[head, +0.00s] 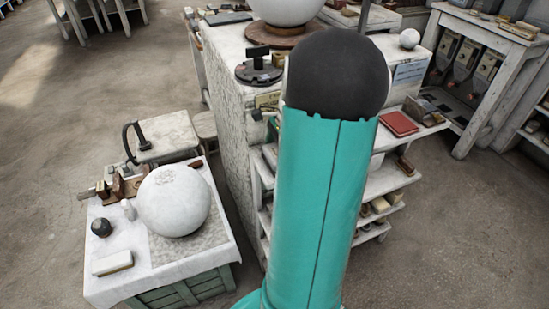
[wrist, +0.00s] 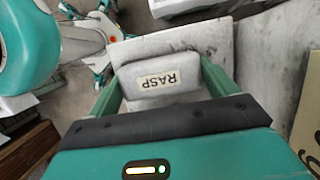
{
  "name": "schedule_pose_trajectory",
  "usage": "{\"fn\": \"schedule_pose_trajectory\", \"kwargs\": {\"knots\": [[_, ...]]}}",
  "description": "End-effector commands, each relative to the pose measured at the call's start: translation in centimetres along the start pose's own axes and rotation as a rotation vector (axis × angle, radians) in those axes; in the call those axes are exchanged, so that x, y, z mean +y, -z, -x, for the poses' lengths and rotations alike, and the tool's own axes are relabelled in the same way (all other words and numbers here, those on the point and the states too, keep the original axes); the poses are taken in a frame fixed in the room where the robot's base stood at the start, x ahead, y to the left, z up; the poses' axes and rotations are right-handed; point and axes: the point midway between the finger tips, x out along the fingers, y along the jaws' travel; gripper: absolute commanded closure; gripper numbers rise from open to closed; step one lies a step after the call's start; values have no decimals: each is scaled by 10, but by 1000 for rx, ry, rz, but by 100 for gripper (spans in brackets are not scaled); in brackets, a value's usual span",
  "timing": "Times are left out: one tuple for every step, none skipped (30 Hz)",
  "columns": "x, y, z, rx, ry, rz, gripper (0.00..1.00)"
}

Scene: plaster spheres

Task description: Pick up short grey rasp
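A short grey block with a pale label reading RASP (wrist: 158,73) is in the middle of the wrist view, in front of a whitish slab. My gripper (wrist: 162,80) has one green finger on each side of it. The fingers flank the block closely and I see no clear gap, but I cannot tell whether they press on it. The block's underside is hidden. In the head view my arm's teal link hides the gripper, and I cannot make out the rasp.
In the head view, a low table (head: 215,262) on the left holds a large plaster sphere (head: 174,200) and a pale block (head: 112,263). A red book (head: 398,123) lies on the shelving right of my arm. Open floor (head: 60,120) lies at the left.

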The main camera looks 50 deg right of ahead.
Motion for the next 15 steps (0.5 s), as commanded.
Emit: {"fn": "schedule_pose_trajectory", "kwargs": {"knots": [[0, 0, 0, 0, 0, 0, 26], [0, 0, 0, 0, 0, 0, 31], [0, 0, 0, 0, 0, 0, 39], [0, 0, 0, 0, 0, 0, 45], [0, 0, 0, 0, 0, 0, 51], [0, 0, 1, 0, 1, 0, 52], [0, 0, 1, 0, 1, 0, 52], [0, 0, 1, 0, 1, 0, 52], [0, 0, 1, 0, 1, 0, 52], [0, 0, 1, 0, 1, 0, 52], [0, 0, 1, 0, 1, 0, 52], [0, 0, 1, 0, 1, 0, 52], [0, 0, 2, 0, 1, 0, 52], [0, 0, 2, 1, 1, 0, 52], [0, -1, 4, 1, 1, 0, 52]]}}
